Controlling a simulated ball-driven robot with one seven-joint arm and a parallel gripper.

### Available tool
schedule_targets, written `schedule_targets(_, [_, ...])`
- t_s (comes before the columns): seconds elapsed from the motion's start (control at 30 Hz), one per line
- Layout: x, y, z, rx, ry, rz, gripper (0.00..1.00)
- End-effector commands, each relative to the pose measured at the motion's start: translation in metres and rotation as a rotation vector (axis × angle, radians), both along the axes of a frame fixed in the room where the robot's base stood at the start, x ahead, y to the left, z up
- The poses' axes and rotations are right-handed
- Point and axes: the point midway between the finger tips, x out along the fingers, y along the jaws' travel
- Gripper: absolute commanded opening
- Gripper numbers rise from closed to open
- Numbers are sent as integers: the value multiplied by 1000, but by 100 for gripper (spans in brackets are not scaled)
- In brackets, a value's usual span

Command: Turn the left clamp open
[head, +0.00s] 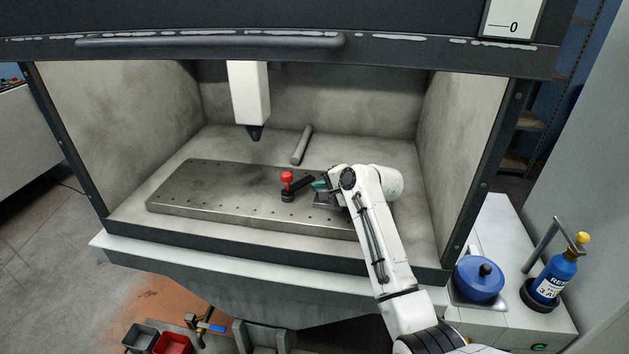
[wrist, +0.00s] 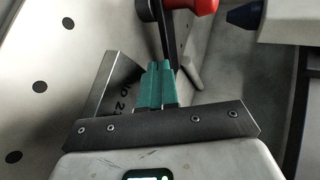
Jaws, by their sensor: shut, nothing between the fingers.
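One clamp (head: 287,196) shows on the perforated metal plate, with a red knob (head: 287,177) on a black base and a black bar (head: 302,182) reaching right. Any second clamp is hidden from the head view. My gripper (head: 319,185) has green fingertips and is at the bar's right end. In the wrist view my gripper (wrist: 155,70) is shut and empty. Its tips are close to the clamp's black bar (wrist: 168,35); I cannot tell whether they touch. The red knob (wrist: 197,6) is cut off at the top.
A grey rod (head: 301,145) lies behind the plate. A lettered metal plate (wrist: 122,80) is left of my fingers. The plate's left half is clear.

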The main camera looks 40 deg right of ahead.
Motion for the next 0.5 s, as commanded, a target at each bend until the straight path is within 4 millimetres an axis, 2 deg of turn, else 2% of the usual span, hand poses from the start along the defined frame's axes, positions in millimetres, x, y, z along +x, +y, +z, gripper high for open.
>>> schedule_targets(0.2, [19, 1, 1, 1, 1, 0, 0])
schedule_targets(0.5, [24, 1, 0, 1, 1, 0, 0])
